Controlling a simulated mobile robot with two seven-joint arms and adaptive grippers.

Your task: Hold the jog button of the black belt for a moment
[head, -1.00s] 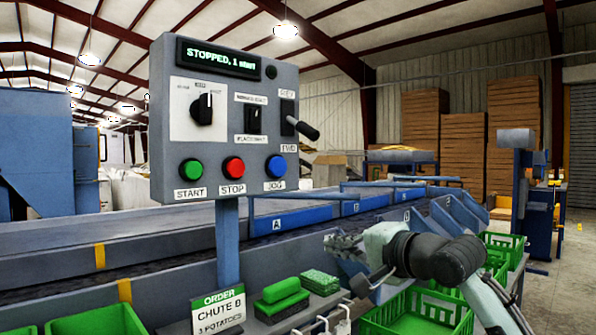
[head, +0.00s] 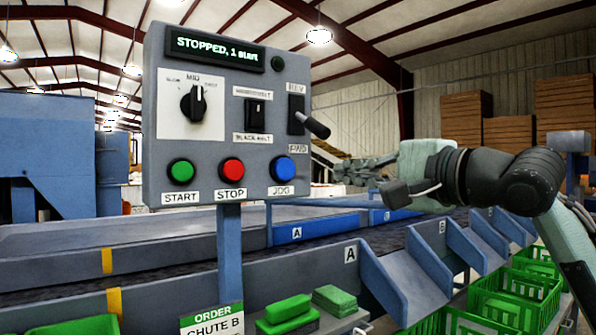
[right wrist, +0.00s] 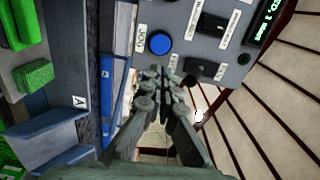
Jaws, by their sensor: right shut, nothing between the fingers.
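The blue jog button (head: 283,169) is at the lower right of the grey control panel (head: 215,140), with a JOG label under it. It also shows in the right wrist view (right wrist: 160,43). My right gripper (head: 340,172) is shut and empty, to the right of the panel at about the button's height. In the right wrist view its fingertips (right wrist: 163,72) appear just below the button; the gap is hard to judge. A belt selector switch (head: 257,113) has a black belt label below it; its setting is unclear. My left gripper is out of view.
The display (head: 215,48) reads "STOPPED, 1 start". Green start (head: 181,171) and red stop (head: 231,171) buttons sit left of jog. A black lever (head: 317,126) juts from the panel's right side, above my right gripper. Green crates (head: 515,295) stand at lower right.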

